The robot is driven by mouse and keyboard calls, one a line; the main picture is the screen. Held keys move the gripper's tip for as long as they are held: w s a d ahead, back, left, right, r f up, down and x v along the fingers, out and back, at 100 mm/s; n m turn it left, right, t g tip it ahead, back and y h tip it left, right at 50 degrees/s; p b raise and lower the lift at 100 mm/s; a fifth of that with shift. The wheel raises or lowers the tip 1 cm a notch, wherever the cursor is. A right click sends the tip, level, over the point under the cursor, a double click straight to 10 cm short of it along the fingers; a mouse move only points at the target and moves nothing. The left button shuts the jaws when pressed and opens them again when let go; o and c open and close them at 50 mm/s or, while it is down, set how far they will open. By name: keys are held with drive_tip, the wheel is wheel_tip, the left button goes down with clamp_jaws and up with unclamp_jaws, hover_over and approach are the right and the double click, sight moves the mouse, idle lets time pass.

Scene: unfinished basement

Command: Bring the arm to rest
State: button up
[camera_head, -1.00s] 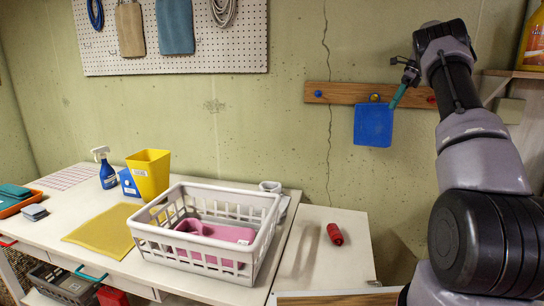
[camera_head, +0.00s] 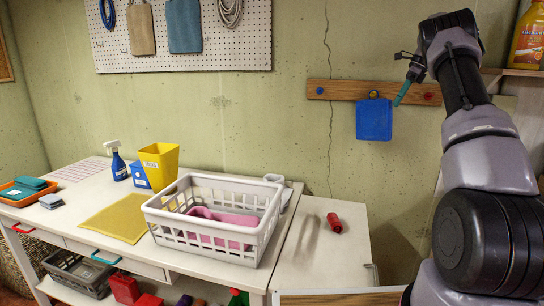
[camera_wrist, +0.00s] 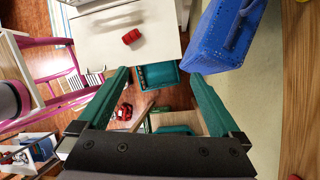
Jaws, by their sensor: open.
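My arm (camera_head: 487,165) is raised on the right side of the head view, bent at the top with its end toward the wall. My gripper (camera_head: 401,96) is beside the upper right of a blue flat object (camera_head: 374,120) that hangs on a wooden rail (camera_head: 345,90). In the wrist view my gripper (camera_wrist: 160,75) has its two teal fingers wide apart, with nothing between them. The blue object (camera_wrist: 228,35) is just beyond the right fingertip there; whether they touch I cannot tell.
A red cylinder (camera_head: 334,222) lies on the white side table (camera_head: 312,262). A white basket (camera_head: 158,220) with a pink item stands on the workbench, near a yellow bin (camera_head: 160,166) and spray bottle (camera_head: 117,162). A shelf with an orange-labelled jug (camera_head: 529,38) is at right.

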drive_tip(key=s+a+r+n+t+h, duration=0.1)
drive_tip(key=s+a+r+n+t, duration=0.1)
drive_tip(key=s+a+r+n, duration=0.6)
drive_tip(key=s+a+r+n+t, duration=0.15)
drive_tip(key=s+a+r, duration=0.35)
drive_tip(key=s, duration=0.7)
drive_tip(key=s+a+f+n+t, duration=0.1)
drive_tip(key=s+a+f+n, duration=0.1)
drive_tip(key=s, duration=0.6)
drive_tip(key=s+a+f+n+t+h, duration=0.1)
drive_tip(key=s+a+f+n, duration=0.2)
drive_tip(key=s, duration=0.4)
drive_tip(key=s+a+f+n+t, duration=0.1)
drive_tip(key=s+a+n, duration=0.3)
drive_tip(key=s, duration=0.4)
drive_tip(key=shift+s+a+f+n+h, duration=0.25)
drive_tip(key=shift+s+f+n+h, duration=0.15)
drive_tip(key=shift+f+n, duration=0.45)
